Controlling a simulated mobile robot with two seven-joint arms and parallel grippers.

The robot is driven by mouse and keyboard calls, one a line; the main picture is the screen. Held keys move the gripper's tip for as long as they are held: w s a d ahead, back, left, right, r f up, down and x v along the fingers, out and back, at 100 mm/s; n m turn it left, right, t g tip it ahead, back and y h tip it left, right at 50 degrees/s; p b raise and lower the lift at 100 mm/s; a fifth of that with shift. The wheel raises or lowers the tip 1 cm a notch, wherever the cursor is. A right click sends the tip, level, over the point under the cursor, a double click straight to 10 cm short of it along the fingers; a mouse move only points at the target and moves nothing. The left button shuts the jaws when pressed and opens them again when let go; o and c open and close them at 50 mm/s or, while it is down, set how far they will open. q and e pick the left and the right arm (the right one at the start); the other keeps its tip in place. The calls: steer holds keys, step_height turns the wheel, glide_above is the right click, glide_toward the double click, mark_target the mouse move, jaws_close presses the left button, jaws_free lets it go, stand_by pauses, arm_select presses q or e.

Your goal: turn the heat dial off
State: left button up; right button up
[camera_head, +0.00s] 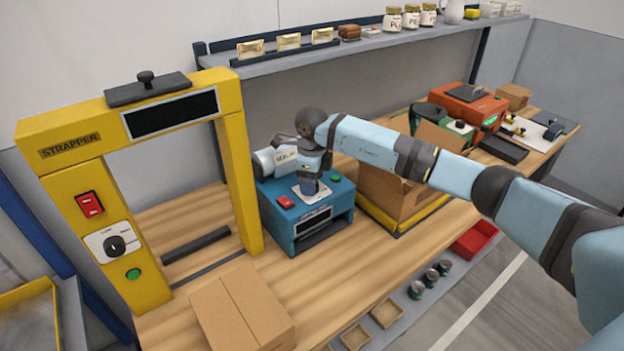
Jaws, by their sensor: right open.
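My right gripper (309,187) points down over the top of a blue machine (335,198) on the wooden bench. Its fingers are open, just above or at a white plate (299,193) on the machine's top. They hide what is on the plate, so I cannot tell whether they touch a knob there. A black round dial (114,245) sits on a white plate on the left post of the yellow strapper (245,170). The dial labels are too small to read. My left gripper is out of view.
A red switch (285,202) and a green button (335,180) flank the plate on the blue machine. An open cardboard box (385,192) stands just right of it. A closed carton (240,308) lies in front of the strapper. A shelf (340,52) with jars runs behind.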

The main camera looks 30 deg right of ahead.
steer(key=shift+f, duration=0.45)
steer(key=c, duration=0.9)
